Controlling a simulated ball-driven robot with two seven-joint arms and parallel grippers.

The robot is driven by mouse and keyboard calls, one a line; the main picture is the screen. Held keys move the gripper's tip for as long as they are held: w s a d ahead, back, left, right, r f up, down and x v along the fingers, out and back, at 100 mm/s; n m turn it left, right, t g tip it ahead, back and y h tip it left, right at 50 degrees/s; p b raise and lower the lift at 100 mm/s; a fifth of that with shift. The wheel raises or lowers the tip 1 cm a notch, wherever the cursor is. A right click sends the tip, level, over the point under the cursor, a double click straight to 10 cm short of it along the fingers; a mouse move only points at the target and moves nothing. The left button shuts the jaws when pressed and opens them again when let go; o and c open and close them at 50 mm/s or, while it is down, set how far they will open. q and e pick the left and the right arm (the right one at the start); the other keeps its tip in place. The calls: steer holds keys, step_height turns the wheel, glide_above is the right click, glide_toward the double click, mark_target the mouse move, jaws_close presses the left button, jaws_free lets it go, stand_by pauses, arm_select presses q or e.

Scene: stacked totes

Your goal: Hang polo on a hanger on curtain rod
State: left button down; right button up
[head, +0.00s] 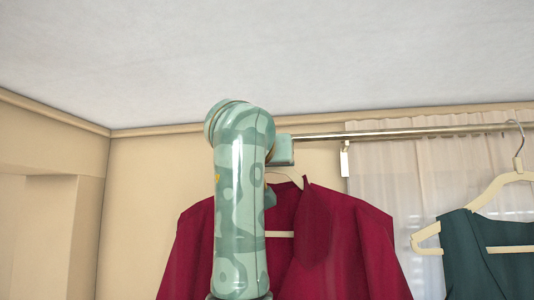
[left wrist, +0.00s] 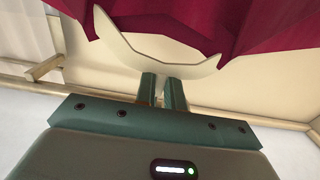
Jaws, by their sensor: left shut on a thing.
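The red polo (head: 345,245) hangs open-fronted on a cream hanger (head: 284,176), partly behind my green patterned left arm in the head view. In the left wrist view, the polo (left wrist: 245,25) and the curved hanger (left wrist: 195,70) lie beyond my left gripper (left wrist: 162,80), whose fingers are shut on the hanger's middle. The hanger's hook is hidden. The metal curtain rod (head: 400,132) runs to the right along the upper wall. Its left end appears close to a green part of my gripper; I cannot tell whether they touch. My right gripper is not in view.
A dark teal garment (head: 488,255) hangs on another cream hanger (head: 480,203), hooked on the rod at the right. A bracket (head: 344,158) supports the rod. Sheer white curtains (head: 400,185) hang behind it. The rod between bracket and teal garment looks clear.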

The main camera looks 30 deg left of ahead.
arm_select(q)
steer(key=shift+w+a+r, duration=0.1)
steer(key=shift+w, duration=0.2)
steer(key=shift+f+b, duration=1.15)
steer(key=shift+f, duration=0.3)
steer(key=c, duration=1.4)
jaws_free()
